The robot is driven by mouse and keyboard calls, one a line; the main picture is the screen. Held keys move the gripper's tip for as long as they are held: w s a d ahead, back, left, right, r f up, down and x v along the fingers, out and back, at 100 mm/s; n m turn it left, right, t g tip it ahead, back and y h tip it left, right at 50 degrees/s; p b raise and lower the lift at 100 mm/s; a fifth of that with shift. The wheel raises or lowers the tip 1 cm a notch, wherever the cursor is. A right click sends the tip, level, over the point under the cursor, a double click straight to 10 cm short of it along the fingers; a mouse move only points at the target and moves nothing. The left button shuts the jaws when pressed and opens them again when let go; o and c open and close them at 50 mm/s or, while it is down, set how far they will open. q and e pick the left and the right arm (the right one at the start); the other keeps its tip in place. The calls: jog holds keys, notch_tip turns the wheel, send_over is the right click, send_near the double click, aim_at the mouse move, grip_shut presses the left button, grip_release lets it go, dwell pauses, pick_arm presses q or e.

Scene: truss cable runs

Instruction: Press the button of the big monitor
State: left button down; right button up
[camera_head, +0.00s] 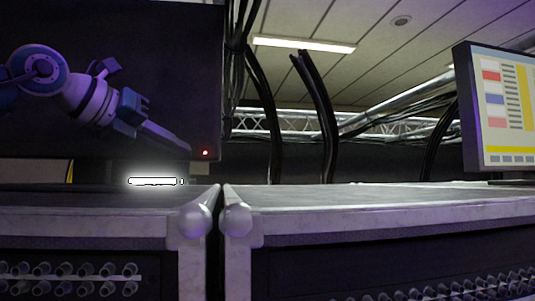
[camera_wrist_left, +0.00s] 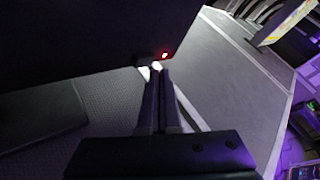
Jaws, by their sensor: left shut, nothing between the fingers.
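The big monitor (camera_head: 190,45) is the large dark screen filling the left of the head view. A small red light (camera_head: 205,153) glows at its lower right corner; it also shows in the left wrist view (camera_wrist_left: 165,55). I cannot make out a separate button shape there. My left gripper (camera_head: 187,149) reaches across the front of the screen from the left, its tips just left of the light. In the left wrist view its fingers (camera_wrist_left: 158,70) are together and empty, tips close below the red light. Whether they touch the monitor I cannot tell. My right gripper is not in view.
Two flight cases (camera_head: 110,199) (camera_head: 390,200) with pale metal edges stand side by side below the monitor. A lit second monitor (camera_head: 505,105) stands at the right. Black cables (camera_head: 318,105) hang behind. A bright white strip (camera_head: 152,181) shows below the big monitor.

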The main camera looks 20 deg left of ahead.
pick_arm(q)
jog(key=shift+w, duration=0.1)
dwell(0.5)
jog(key=shift+w+a, duration=0.25)
jog(key=shift+w, duration=0.05)
jog(key=shift+w+a+p, duration=0.2)
jog(key=shift+w+p, duration=0.1)
jog(key=shift+p, duration=0.2)
dwell(0.4)
dwell(0.4)
jog(key=shift+s+d+f+b, duration=0.15)
jog(key=shift+s+d+b, duration=0.1)
jog(key=shift+s+b, duration=0.35)
jog(key=shift+d, duration=0.15)
jog(key=shift+s, duration=0.1)
